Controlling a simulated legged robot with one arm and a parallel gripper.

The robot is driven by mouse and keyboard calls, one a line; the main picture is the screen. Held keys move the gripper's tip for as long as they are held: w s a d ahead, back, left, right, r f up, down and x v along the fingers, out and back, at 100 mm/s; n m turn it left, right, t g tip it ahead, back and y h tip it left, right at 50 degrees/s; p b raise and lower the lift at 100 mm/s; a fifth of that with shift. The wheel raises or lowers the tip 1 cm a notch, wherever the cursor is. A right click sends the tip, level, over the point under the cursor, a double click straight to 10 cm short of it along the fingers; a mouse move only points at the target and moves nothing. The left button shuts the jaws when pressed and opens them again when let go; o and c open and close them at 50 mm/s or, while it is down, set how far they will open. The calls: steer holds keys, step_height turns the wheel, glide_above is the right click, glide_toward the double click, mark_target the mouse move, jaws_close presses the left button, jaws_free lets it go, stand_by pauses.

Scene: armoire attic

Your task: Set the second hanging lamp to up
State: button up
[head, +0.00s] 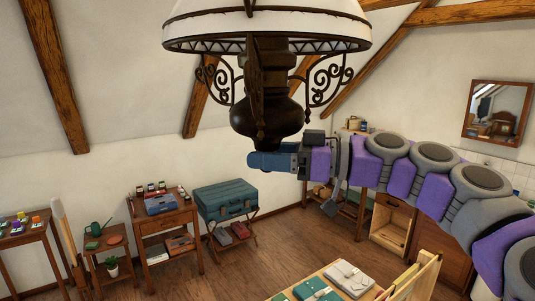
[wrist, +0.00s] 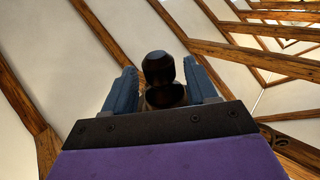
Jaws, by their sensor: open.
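A hanging lamp (head: 268,100) with a white shade and a dark, bulbous body with scrolled side brackets fills the upper middle of the head view. My gripper (head: 255,160) is at its lower end, pointing left, just under the dark body. In the wrist view, a dark rounded knob of the lamp (wrist: 158,70) stands between the two blue fingers of my gripper (wrist: 162,88). The fingers are apart, one on each side of the knob, with no clear contact. Only one lamp shows, and I cannot tell whether it is the second one.
Below stand a teal suitcase on a stand (head: 227,200), a wooden side table (head: 160,220) and a table with books (head: 345,280). A mirror (head: 497,112) hangs at the right. Wooden beams (head: 55,75) cross the sloped ceiling. The floor between the furniture is open.

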jaws_close()
stand_by(0.6)
